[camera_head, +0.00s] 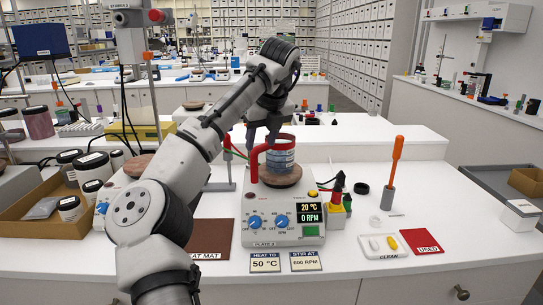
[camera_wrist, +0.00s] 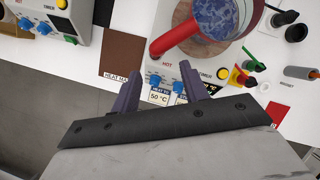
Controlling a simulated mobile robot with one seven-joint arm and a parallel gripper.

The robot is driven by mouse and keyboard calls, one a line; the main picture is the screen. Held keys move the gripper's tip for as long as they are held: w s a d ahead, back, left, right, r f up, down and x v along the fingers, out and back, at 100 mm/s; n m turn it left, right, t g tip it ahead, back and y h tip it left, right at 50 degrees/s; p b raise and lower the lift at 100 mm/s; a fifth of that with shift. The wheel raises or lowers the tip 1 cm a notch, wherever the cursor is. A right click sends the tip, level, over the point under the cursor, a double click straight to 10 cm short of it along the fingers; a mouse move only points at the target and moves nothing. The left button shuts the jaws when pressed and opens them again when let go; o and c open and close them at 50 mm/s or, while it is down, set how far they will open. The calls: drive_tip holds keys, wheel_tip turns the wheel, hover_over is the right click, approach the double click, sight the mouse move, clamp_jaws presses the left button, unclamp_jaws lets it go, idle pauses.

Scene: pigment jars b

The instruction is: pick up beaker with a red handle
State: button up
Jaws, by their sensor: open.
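The beaker (camera_head: 281,158) stands upright on the round brown top of a white hot plate (camera_head: 270,236). It has a red rim and holds something blue. Its red handle (camera_head: 254,166) sticks out on the left side. In the wrist view the beaker (camera_wrist: 203,22) is at the top, cut off by the edge, with the red handle (camera_wrist: 178,38) pointing down-left. My gripper (camera_head: 263,136) is open and empty, just above and beside the handle in the head view. In the wrist view its two purple-grey fingers (camera_wrist: 160,88) are apart, below the handle, with nothing between them.
Left of the plate are a brown mat (camera_head: 213,236) and a cardboard tray (camera_head: 45,220) of jars. Right are dropper bottles (camera_head: 338,200), an orange-handled tool (camera_head: 393,172) in a grey holder and a white dish (camera_head: 383,245).

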sight(256, 157)
drive_tip(key=x, duration=0.4)
drive_tip(key=shift+w+f, duration=0.1)
drive_tip(key=shift+f, duration=0.1)
drive_tip(key=shift+a+p+x, duration=0.15)
drive_tip(key=shift+p+x, duration=0.3)
drive_tip(key=shift+x, duration=0.85)
drive_tip(key=shift+a+p+x, duration=0.1)
drive_tip(key=shift+p+x, duration=0.35)
drive_tip(key=shift+x, duration=0.9)
drive_tip(key=shift+r, duration=0.15)
clamp_jaws()
